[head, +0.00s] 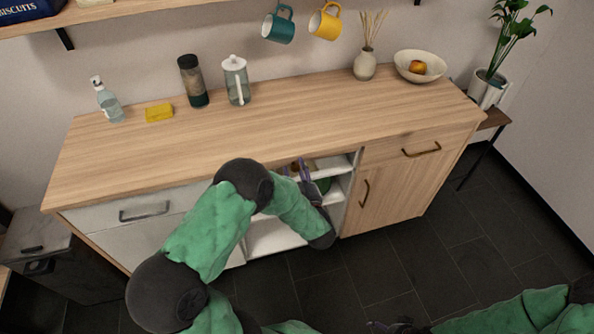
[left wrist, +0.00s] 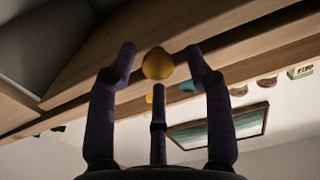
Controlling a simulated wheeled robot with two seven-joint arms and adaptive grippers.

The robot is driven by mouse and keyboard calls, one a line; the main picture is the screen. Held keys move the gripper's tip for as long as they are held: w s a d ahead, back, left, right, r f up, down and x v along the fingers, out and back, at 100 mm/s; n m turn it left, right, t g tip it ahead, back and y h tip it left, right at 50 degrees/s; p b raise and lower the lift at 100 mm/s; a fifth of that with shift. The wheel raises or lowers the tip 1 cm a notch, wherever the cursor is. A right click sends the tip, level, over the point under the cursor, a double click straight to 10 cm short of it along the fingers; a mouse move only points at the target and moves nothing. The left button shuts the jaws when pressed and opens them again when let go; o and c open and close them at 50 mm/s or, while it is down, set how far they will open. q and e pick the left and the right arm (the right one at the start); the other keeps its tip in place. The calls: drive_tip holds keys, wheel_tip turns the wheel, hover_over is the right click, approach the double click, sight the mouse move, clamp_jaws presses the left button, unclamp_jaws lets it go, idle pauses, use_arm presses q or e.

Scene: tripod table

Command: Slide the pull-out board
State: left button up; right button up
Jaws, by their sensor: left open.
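A sideboard (head: 260,125) has a wooden top and open white shelves in the middle. My left gripper (head: 297,170) is at the upper part of this open section, just under the top's front edge, with my arm hiding much of it. In the left wrist view, the open fingers (left wrist: 160,75) spread on either side of a round yellow-orange knob (left wrist: 158,63). The knob is in front of a wooden strip (left wrist: 265,38), seemingly the board's front edge. I cannot tell whether any finger touches the knob. My right gripper (head: 395,327) is barely visible at the bottom edge.
A soap bottle (head: 109,101), yellow sponge (head: 158,113), dark jar (head: 193,82), glass dispenser (head: 236,82), reed vase (head: 365,65) and bowl (head: 419,68) stand on the top. A white drawer (head: 185,203) is left; a wooden door (head: 385,197) is right. Dark floor in front is free.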

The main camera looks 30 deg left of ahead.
use_arm(q)
drive_tip(key=v, duration=1.1)
drive_tip(key=shift+s+d, duration=0.3)
drive_tip(key=w+d+f+m+g+h+p, duration=0.1)
drive_tip(key=d+f+m+h+p, duration=0.1)
drive_tip(key=d+f+h, duration=0.35)
drive_tip(key=w+d+f+m+g+h+p, duration=0.2)
drive_tip(key=d+f+m+h, duration=0.1)
drive_tip(key=f+h, duration=0.4)
drive_tip(key=s+d+f+m+g+h+p, duration=0.1)
drive_tip(key=s+d+f+g+h, duration=0.1)
drive_tip(key=s, duration=0.6)
drive_tip(key=s+d+f+m+g+h+p, duration=0.1)
drive_tip(key=s+d+f+g+h, duration=0.2)
drive_tip(key=s+d+g, duration=0.3)
drive_tip(key=s+f, duration=0.1)
drive_tip(key=s, duration=0.2)
drive_tip(key=shift+s+f+m, duration=0.25)
drive_tip(key=shift+f+m, duration=0.05)
drive_tip(key=shift+w+d, duration=0.1)
